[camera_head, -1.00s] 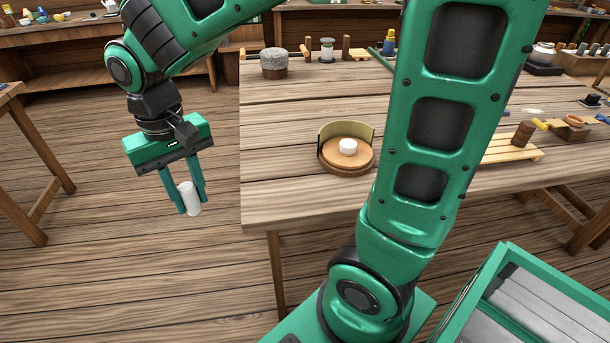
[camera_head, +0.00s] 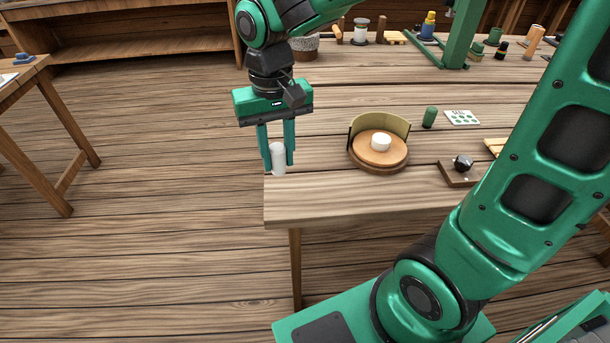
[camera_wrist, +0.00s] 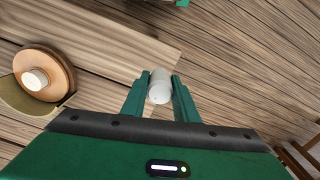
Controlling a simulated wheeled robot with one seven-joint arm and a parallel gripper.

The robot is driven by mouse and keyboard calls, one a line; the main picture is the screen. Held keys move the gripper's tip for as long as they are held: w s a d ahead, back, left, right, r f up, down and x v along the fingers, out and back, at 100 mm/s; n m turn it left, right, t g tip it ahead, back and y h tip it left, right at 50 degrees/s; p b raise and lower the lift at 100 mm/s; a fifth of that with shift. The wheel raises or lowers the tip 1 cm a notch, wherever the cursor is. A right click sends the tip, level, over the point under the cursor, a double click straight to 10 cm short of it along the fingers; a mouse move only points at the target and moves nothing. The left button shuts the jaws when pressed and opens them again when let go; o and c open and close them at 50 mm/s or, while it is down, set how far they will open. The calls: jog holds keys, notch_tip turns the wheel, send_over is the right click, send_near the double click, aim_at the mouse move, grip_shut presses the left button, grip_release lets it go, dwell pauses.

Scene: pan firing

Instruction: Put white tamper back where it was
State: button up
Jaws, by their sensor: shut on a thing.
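The white tamper (camera_head: 278,159) is a small pale cylinder held upright between the two green fingers of my gripper (camera_head: 277,150). In the head view my gripper hangs at the table's left edge, near its front left corner. The wrist view also shows the tamper (camera_wrist: 160,87) between the fingertips of my gripper (camera_wrist: 159,88), over the table's edge. My gripper is shut on it. Whether the tamper's lower end touches anything is unclear.
A round wooden board (camera_head: 366,157) with a curved olive guard (camera_head: 385,123) and a white lump (camera_head: 381,142) stands right of my gripper. A dark green cylinder (camera_head: 430,117), a spotted card (camera_head: 462,117) and a small block with a dark knob (camera_head: 461,165) lie further right. Bare tabletop (camera_head: 330,200) lies in front.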

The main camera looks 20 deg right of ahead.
jog(key=w+d+f, duration=0.2)
jog(key=d, duration=0.1)
jog(key=w+d+f, duration=0.2)
jog(key=d, duration=0.1)
jog(key=w+d+f, duration=0.2)
jog(key=d+f, duration=0.1)
jog(key=shift+w+d, duration=0.25)
jog(key=shift+w, duration=0.05)
jog(key=shift+f, duration=2.05)
jog(key=shift+f, duration=0.1)
jog(key=o, duration=1.1)
notch_tip(320, 180, up, 12)
jog(key=shift+r, duration=0.15)
